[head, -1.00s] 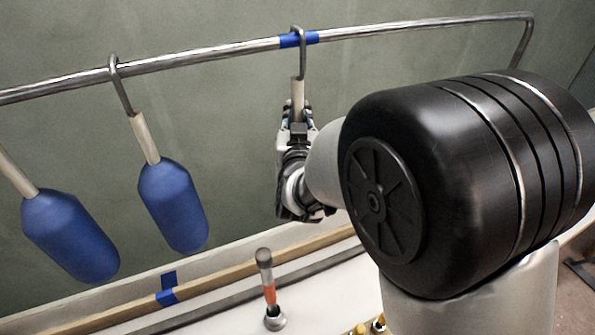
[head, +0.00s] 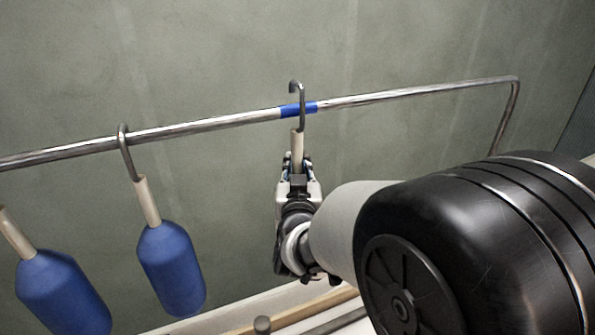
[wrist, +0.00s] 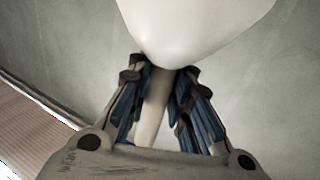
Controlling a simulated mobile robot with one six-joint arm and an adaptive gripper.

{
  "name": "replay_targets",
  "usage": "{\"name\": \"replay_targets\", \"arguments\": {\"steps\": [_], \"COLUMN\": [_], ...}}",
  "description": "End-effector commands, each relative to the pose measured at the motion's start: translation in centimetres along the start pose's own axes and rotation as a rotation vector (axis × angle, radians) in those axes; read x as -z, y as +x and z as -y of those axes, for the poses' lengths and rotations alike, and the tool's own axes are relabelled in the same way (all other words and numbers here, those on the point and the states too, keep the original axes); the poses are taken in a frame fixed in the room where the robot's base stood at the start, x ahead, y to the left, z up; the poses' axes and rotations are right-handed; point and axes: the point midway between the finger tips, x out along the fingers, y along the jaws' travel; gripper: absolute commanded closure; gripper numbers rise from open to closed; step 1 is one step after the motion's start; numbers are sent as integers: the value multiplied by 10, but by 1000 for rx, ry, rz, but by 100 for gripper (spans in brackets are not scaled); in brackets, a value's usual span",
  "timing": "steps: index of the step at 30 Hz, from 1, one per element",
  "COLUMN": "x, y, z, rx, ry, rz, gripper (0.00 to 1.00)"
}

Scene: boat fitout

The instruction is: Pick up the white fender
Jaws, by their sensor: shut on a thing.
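The white fender (wrist: 195,22) fills the top of the wrist view. Its beige stem (wrist: 153,112) runs between the blue-padded fingers of my gripper (wrist: 160,82), which is shut on it. In the head view the stem (head: 297,143) rises from my gripper (head: 297,165) to a grey metal hook (head: 302,108). The hook's curve stands above the blue-taped part of the rail (head: 400,97), with a visible gap between them. The white body is hidden behind my gripper and arm in the head view.
Two blue fenders hang at the left, one (head: 170,270) by its hook on the rail and another (head: 60,295) cut off by the picture edge. The rail bends down at the right. A plain grey-green wall (head: 200,60) stands behind.

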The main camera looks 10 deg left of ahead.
Motion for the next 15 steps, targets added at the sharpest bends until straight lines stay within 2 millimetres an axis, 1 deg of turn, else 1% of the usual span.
{"name": "replay_targets", "arguments": {"steps": [8, 11, 15], "x": [1, 1, 1], "y": [-28, -44, -73], "z": [0, 1, 1], "rx": [1, 2, 3], "ry": [1, 1, 2], "rz": [-2, -1, -1], "gripper": [100, 100, 100]}}
